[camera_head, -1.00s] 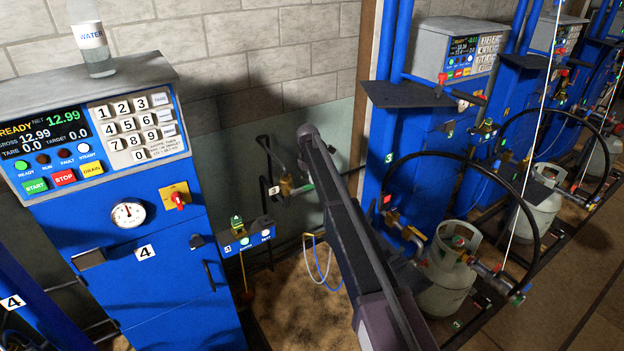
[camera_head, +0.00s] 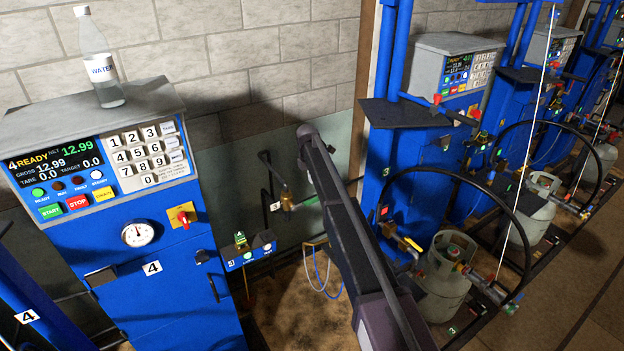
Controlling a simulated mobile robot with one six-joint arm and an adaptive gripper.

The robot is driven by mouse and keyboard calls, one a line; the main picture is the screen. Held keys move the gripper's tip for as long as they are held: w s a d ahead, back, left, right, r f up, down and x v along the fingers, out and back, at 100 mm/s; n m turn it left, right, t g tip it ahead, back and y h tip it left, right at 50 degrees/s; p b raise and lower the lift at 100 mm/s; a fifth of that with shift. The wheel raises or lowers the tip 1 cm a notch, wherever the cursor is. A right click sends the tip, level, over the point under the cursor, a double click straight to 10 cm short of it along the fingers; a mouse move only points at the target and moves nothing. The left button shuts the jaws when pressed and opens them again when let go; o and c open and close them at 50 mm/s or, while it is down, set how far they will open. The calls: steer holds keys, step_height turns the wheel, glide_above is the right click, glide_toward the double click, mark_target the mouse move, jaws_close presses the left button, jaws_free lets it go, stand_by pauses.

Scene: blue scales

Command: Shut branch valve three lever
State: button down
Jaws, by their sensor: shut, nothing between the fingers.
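Station three is the blue scale cabinet (camera_head: 393,150) right of centre, with a green 3 on its front. A brass valve with a yellow lever (camera_head: 414,246) sits low on its pipe, by the grey gas cylinder (camera_head: 445,285). I cannot tell whether this is branch valve three or how its lever is set. My dark arm link rises from the bottom centre to a joint in front of the wall; my gripper is not visible. The arm covers the area just left of the yellow lever.
Station four's blue cabinet (camera_head: 150,260) stands at the left, with a water bottle (camera_head: 98,65) on top. A black hose (camera_head: 470,160) arches over the cylinder. More stations stand behind at right.

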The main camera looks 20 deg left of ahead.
steer(key=shift+r+p, duration=2.6)
steer(key=shift+r, duration=0.35)
steer(key=s+d+f+m+b, duration=0.3)
steer(key=s+d+m, duration=0.25)
steer(key=d, duration=0.35)
steer(key=s+d+f+m+b, duration=0.2)
steer(key=s+d+m, duration=0.3)
steer(key=d, duration=0.5)
steer(key=s+d+f+m+b, duration=0.3)
steer(key=s+d, duration=0.3)
steer(key=d, duration=0.3)
steer(key=s+d+f+m+b, duration=0.3)
steer(key=s+d+m, duration=0.4)
steer(key=s, duration=0.3)
steer(key=s+d+f+m+b, duration=0.2)
steer(key=s+d+f+m, duration=0.1)
steer(key=s+d+m, duration=0.4)
steer(key=s+d, duration=0.2)
steer(key=s, duration=0.2)
steer(key=shift+s+d+g+y+b, duration=0.2)
steer(key=shift+s+g+y+b, duration=0.1)
steer(key=shift+g+y+b, duration=0.1)
